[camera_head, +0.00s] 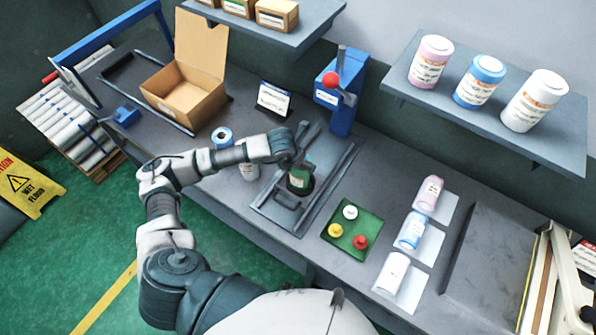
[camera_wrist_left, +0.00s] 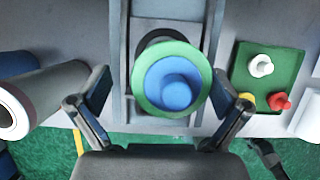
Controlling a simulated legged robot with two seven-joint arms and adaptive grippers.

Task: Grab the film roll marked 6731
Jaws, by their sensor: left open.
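My left gripper (camera_head: 299,160) is over the fixture in the middle of the bench. In the left wrist view its fingers (camera_wrist_left: 162,108) are open, one on each side of a round green piece with a blue knob (camera_wrist_left: 175,92). I cannot tell whether they touch it. The green piece (camera_head: 299,176) stands upright in the fixture, partly hidden by the gripper. Pink (camera_head: 428,193), blue (camera_head: 412,230) and white (camera_head: 392,272) labelled rolls lie on white sheets at the right. No label reads clearly as 6731. My right gripper is not in view.
A green tray (camera_head: 337,258) with white, yellow and red knobs sits right of the fixture. A shelf (camera_head: 500,122) holds three canisters. An open cardboard box (camera_head: 172,97), a small sign (camera_head: 273,98) and a blue lever stand (camera_head: 350,95) stand behind.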

